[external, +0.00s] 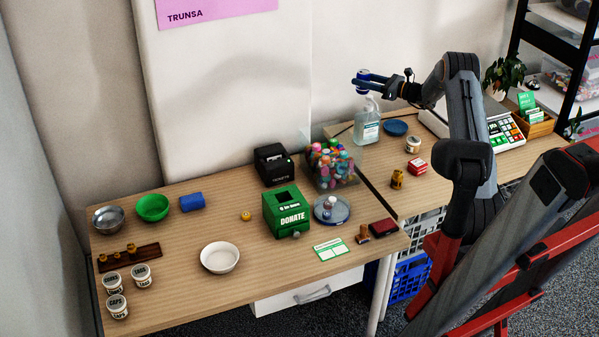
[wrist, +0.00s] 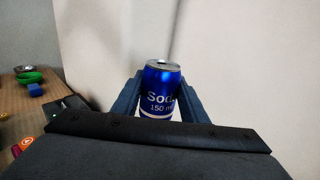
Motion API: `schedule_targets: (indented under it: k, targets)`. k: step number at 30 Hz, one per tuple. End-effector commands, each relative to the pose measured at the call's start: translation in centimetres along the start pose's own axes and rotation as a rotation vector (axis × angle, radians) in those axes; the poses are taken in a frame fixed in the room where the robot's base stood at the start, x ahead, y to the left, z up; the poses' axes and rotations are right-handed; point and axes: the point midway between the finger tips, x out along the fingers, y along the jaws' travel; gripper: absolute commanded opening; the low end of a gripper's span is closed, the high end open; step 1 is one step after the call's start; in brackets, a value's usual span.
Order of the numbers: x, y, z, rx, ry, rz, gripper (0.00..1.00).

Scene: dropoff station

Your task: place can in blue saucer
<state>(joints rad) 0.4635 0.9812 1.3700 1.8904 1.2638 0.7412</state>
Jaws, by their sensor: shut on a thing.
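The can is a blue soda can (wrist: 161,88) with a silver top. It sits upright between the two fingers of my gripper (wrist: 157,100) in the wrist view. In the external view my gripper (external: 368,80) is shut on the can (external: 363,88) high above the right table, over the pump bottle. The blue saucer (external: 395,128) lies on the right table, below and to the right of my gripper, and its visible top looks empty.
A clear pump bottle (external: 367,125) stands just left of the saucer. A cash register (external: 497,128) is to its right. A white-lidded jar (external: 413,144), a red box (external: 417,166) and a brown-gold can (external: 397,178) stand nearer the front.

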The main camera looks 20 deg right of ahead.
Motion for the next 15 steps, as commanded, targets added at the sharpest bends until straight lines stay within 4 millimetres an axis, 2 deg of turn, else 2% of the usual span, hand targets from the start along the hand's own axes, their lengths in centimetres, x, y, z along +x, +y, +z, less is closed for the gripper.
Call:
schedule_targets:
  k: [1,3,15]
  targets:
    - [-0.4,-1.6,-1.1,-0.001,-0.001,-0.033,0.15]
    - [-1.0,-3.5,-1.7,-0.001,0.000,-0.074,0.15]
    - [-4.6,-11.8,-5.6,-0.001,0.000,-0.263,0.15]
